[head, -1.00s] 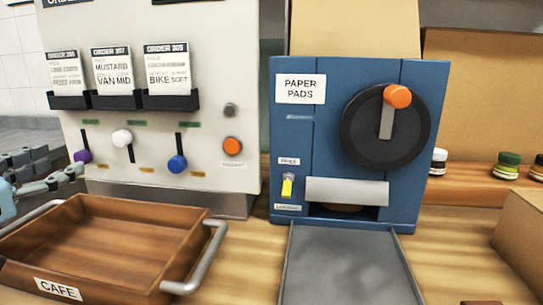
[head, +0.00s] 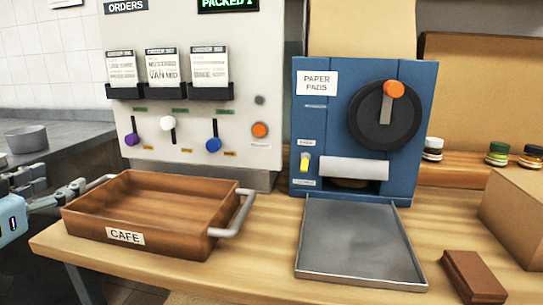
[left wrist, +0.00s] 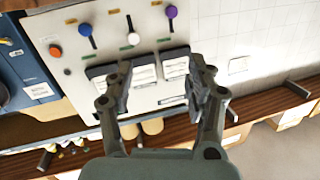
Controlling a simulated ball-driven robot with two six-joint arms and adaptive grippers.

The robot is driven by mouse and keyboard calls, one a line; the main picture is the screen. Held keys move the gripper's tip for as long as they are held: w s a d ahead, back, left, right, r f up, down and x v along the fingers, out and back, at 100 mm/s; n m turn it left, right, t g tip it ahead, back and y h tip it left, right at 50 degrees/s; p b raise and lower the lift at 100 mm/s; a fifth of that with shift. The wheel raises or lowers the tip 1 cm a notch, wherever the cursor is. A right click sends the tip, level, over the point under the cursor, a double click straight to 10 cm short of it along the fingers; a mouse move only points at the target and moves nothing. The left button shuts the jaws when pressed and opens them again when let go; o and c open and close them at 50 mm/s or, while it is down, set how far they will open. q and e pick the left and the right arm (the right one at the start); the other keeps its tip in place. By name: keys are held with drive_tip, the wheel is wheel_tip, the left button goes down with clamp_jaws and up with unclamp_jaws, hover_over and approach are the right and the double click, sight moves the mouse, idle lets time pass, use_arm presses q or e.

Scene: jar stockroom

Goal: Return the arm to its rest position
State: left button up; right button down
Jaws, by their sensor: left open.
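My left gripper (head: 62,192) is at the left edge of the head view, beside the brown wooden CAFE tray (head: 225,232) and close to its left handle. Its pale blue wrist shows at the edge. In the left wrist view the two dark fingers of my left gripper (left wrist: 158,85) stand apart with nothing between them. They point toward the order panel (left wrist: 108,45), which appears upside down there. I cannot tell whether the gripper touches the tray handle. The tray looks empty. My right gripper is not in view.
The white order panel (head: 195,75) stands at the back with cards and coloured levers. A blue PAPER PADS machine (head: 305,130) has a grey tray (head: 360,245) before it. A brown block (head: 473,278) and cardboard box (head: 515,215) are at the right. A grey pot (head: 25,139) stands far left.

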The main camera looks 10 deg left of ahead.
use_arm(q)
drive_tip(key=s+d+f+n+g+y, duration=0.2)
drive_tip(key=s+d+f+g, duration=0.2)
drive_tip(key=s+f+g, duration=0.85)
drive_tip(key=s+d+f+m+g+h, duration=0.15)
drive_tip(key=s+d+f+h, duration=0.25)
drive_tip(key=s+d+f, duration=0.5)
drive_tip(key=s+a+f+g, duration=0.1)
drive_tip(key=s+a+f, duration=0.1)
drive_tip(key=f, duration=1)
drive_tip(key=s+a+f, duration=0.2)
drive_tip(key=f, duration=1)
drive_tip(key=s+f+g, duration=0.1)
drive_tip(key=s+f, duration=1.3)
drive_tip(key=s, duration=0.4)
drive_tip(key=shift+s+a, duration=0.15)
drive_tip(key=shift+a, duration=0.2)
drive_tip(key=shift+f, duration=0.1)
